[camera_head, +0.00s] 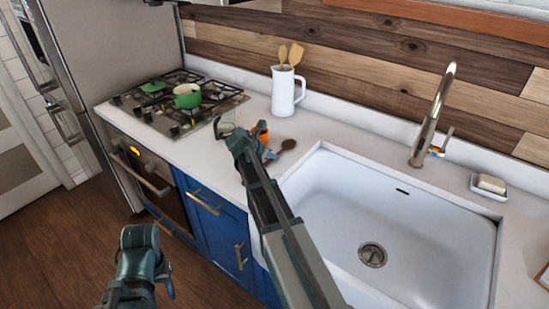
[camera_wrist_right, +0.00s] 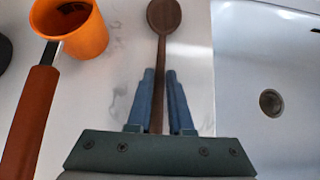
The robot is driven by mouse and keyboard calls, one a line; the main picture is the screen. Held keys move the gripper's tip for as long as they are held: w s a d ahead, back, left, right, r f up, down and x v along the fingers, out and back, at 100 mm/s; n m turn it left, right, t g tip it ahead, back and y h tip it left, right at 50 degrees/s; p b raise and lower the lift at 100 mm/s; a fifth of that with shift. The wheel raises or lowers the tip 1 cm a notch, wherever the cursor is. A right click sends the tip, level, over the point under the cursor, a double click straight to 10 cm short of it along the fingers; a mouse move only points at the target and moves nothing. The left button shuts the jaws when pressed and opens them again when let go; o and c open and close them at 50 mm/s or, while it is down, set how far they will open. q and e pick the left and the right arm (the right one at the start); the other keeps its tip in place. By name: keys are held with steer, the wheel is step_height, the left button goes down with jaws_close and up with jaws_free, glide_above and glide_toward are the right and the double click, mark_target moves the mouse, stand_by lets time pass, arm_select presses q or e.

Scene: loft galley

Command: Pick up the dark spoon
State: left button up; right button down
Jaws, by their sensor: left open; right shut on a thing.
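The dark spoon (camera_head: 288,145) is a brown wooden-looking spoon on the white counter by the sink's left edge. In the right wrist view its bowl (camera_wrist_right: 164,14) points away from me and its handle runs back between the fingers. My right gripper (camera_head: 269,153) is shut on the handle, with a blue finger on each side in the wrist view (camera_wrist_right: 159,105). The lower end of the handle is hidden by the gripper body. My left gripper (camera_head: 140,240) is open and empty, low over the floor in front of the blue cabinets.
An orange cup (camera_wrist_right: 82,30) and a red-brown handle (camera_wrist_right: 30,120) lie left of the spoon. The white sink (camera_head: 400,225) is to the right. A white pitcher (camera_head: 284,92) with wooden utensils stands behind. A green pot (camera_head: 187,97) sits on the stove.

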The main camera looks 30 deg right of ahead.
steer(key=shift+r, duration=0.15)
steer(key=shift+r+p, duration=0.55)
steer(key=shift+p, duration=0.15)
step_height(320, 180, up, 3)
steer(key=p, duration=0.2)
steer(key=shift+f+p, duration=0.1)
steer(key=shift+p, duration=0.3)
steer(key=s+a, duration=0.3)
steer(key=a, duration=0.1)
steer(key=s+a, duration=0.2)
steer(key=a, duration=0.3)
steer(key=s+a+r, duration=0.1)
steer(key=s+a, duration=0.2)
steer(key=a, duration=0.1)
steer(key=shift+s+a+p, duration=0.25)
steer(key=shift+s+p, duration=0.05)
steer(key=shift+p, duration=0.1)
step_height(320, 180, up, 11)
steer(key=p, duration=1.1)
steer(key=shift+r, duration=0.15)
steer(key=shift+w, duration=0.1)
